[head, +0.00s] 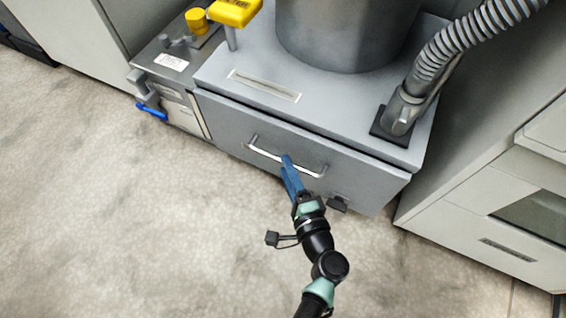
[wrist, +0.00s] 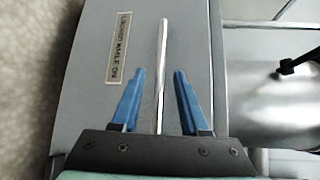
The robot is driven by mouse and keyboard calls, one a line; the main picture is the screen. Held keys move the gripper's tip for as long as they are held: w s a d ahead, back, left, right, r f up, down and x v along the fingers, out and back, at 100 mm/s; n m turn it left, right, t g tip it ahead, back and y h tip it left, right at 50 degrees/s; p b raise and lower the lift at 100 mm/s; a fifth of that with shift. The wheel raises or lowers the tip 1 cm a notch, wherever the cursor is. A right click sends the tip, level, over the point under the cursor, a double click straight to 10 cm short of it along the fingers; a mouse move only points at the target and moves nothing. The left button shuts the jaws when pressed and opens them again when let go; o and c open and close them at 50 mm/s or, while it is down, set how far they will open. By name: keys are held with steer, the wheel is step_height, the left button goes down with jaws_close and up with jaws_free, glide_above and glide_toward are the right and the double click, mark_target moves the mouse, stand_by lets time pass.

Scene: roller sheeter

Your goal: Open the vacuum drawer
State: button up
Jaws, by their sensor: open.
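The vacuum drawer (head: 235,128) is a wide grey front panel below the machine's top plate and looks shut. Its handle (head: 262,153) is a silver bar running along the middle of the panel. In the wrist view my gripper (wrist: 160,71) is open, and the handle (wrist: 163,55) runs lengthwise between the two fingers with a gap on each side. I cannot tell how deep the bar sits between them.
A ribbed grey hose (head: 455,48) and a large metal cylinder (head: 345,30) stand on the top plate (head: 230,55). A white cabinet (head: 480,215) stands at right. The floor (head: 120,220) in front is clear.

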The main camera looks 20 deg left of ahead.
steer(key=shift+b+x, duration=0.5)
steer(key=shift+x, duration=1.2)
jaws_close()
